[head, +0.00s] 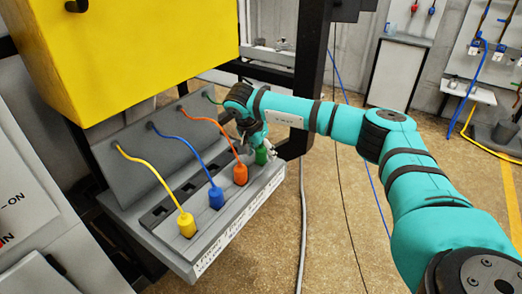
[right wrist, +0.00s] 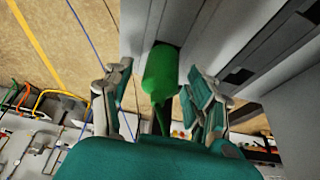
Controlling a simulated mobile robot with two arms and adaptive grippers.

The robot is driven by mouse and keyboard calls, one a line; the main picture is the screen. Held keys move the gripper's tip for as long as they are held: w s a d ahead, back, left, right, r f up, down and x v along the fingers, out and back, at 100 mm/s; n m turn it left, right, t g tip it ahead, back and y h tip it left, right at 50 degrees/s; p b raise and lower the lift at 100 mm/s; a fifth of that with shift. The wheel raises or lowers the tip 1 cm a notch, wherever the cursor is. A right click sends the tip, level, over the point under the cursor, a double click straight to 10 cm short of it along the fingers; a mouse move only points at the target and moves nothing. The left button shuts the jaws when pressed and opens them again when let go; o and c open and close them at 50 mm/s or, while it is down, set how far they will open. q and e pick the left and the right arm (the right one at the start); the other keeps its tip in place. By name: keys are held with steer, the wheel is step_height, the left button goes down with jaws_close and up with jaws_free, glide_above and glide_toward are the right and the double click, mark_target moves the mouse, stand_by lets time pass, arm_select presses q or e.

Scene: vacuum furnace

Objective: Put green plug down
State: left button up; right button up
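The green plug (head: 262,156) stands in the rightmost place of the grey plug ledge (head: 226,222), in line with the other plugs. In the right wrist view the green plug (right wrist: 160,74) points into a dark slot, and its narrow cable end faces my gripper. My right gripper (head: 259,147) is just above and around the plug. Its two fingers are spread, with a visible gap on each side of the plug. The exact depth of the plug in the slot cannot be told. My left gripper is not in view.
An orange plug (head: 240,174), a blue plug (head: 216,197) and a yellow plug (head: 187,225) stand along the ledge, with cables to the sloped panel (head: 150,160). A yellow box (head: 130,50) overhangs it. A dark post (head: 308,80) stands close behind my right arm.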

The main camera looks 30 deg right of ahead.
steer(key=shift+r, duration=0.55)
steer(key=b+v, duration=0.1)
steer(key=v, duration=1)
steer(key=shift+a+r, duration=0.3)
steer(key=shift+s, duration=0.15)
